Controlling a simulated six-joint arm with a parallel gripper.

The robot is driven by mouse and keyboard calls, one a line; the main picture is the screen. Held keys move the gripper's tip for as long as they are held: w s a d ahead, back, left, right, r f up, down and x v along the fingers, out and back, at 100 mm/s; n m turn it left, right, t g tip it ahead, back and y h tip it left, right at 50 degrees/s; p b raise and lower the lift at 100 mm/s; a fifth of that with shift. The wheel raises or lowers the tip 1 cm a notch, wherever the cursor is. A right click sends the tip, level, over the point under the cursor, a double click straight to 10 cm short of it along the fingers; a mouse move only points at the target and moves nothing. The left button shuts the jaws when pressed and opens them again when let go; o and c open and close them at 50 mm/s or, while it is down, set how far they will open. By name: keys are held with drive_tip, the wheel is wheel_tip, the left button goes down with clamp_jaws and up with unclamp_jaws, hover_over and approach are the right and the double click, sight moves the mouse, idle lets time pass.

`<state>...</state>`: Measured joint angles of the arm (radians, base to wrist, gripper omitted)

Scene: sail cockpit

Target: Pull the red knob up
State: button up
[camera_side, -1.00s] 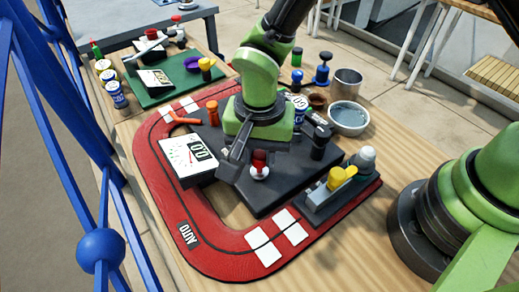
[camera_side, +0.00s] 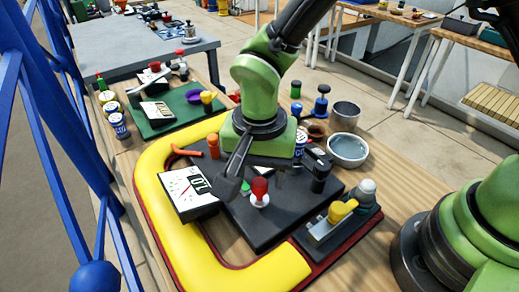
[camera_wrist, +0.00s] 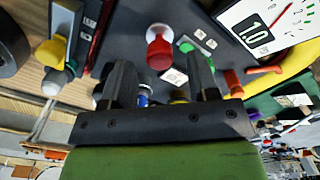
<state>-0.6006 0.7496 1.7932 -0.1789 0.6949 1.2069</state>
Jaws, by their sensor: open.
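The red knob (camera_side: 259,187) stands upright on a white base on the dark panel (camera_side: 260,222). In the wrist view the red knob (camera_wrist: 160,52) lies just past and between my two fingertips. My gripper (camera_wrist: 159,68) is open, with clear space between its dark fingers and nothing held. In the side view its body is above and behind the knob, and one finger reaches down left of it. I cannot tell the exact height gap to the knob.
A puffed yellow tube (camera_side: 175,240) curves around the panel. A white gauge (camera_side: 188,192) reads 1.0. A yellow lever (camera_side: 342,210) is on the right. A green piece (camera_side: 245,187) sits beside the knob. A steel bowl (camera_side: 347,150) and a green mat (camera_side: 165,120) are farther back.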

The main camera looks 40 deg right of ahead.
sight(260, 182)
wheel_tip(260, 182, up, 9)
drive_tip(key=shift+f, duration=0.2)
drive_tip(key=s+d+r+n+t+y, duration=0.2)
drive_tip(key=s+d+r+t, duration=0.15)
drive_tip(key=d+r, duration=0.65)
drive_tip(key=s+d+r+n+t, duration=0.2)
drive_tip(key=s+d, duration=0.3)
drive_tip(key=s, duration=0.4)
drive_tip(key=shift+d+r+n+t, duration=0.15)
drive_tip(key=shift+d+n+t, duration=0.3)
drive_tip(key=shift+t, duration=0.4)
